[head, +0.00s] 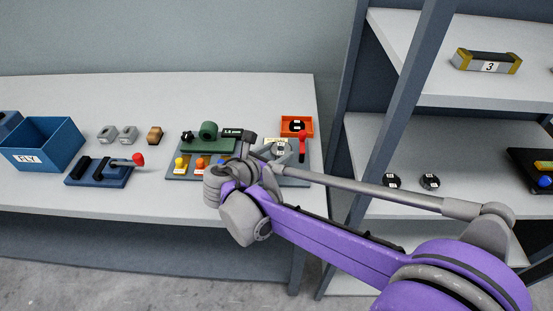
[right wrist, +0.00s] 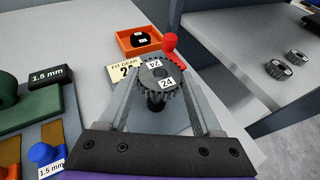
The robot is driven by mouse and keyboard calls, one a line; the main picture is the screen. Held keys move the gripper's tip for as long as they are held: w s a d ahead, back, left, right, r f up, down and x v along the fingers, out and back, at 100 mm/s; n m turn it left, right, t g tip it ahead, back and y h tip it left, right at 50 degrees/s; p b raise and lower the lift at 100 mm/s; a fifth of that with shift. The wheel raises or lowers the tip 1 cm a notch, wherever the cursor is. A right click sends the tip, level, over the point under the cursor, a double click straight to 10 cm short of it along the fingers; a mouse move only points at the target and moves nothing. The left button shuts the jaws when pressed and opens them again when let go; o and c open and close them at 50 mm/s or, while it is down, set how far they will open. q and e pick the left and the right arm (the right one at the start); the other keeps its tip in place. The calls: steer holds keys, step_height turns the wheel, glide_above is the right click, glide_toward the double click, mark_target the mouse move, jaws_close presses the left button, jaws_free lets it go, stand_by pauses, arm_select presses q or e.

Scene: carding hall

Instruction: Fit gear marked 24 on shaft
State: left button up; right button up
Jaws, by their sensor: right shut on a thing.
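The dark toothed gear with white labels marked 24 (right wrist: 166,94) is held between the two fingers of my right gripper (right wrist: 163,82) in the right wrist view. In the head view the gear (head: 281,149) shows at the tip of my right gripper (head: 272,150), over the right part of the bench fixture. A dark post-like piece (right wrist: 155,106), perhaps the shaft, shows just below the gear; I cannot tell whether the gear is around it or above it. A card reading "FIT GEAR" (right wrist: 122,72) stands behind, its number partly hidden. My left gripper is not in view.
A red-knobbed lever (right wrist: 169,43) stands close behind the gear. Two gears (head: 411,181) lie on the shelf at right. A blue FLY bin (head: 48,143) and a red-handled block (head: 100,171) stand at left.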

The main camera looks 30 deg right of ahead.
steer(key=shift+f, duration=1.25)
steer(key=shift+f+b, duration=0.6)
steer(key=o, duration=1.5)
steer(key=shift+r, duration=0.1)
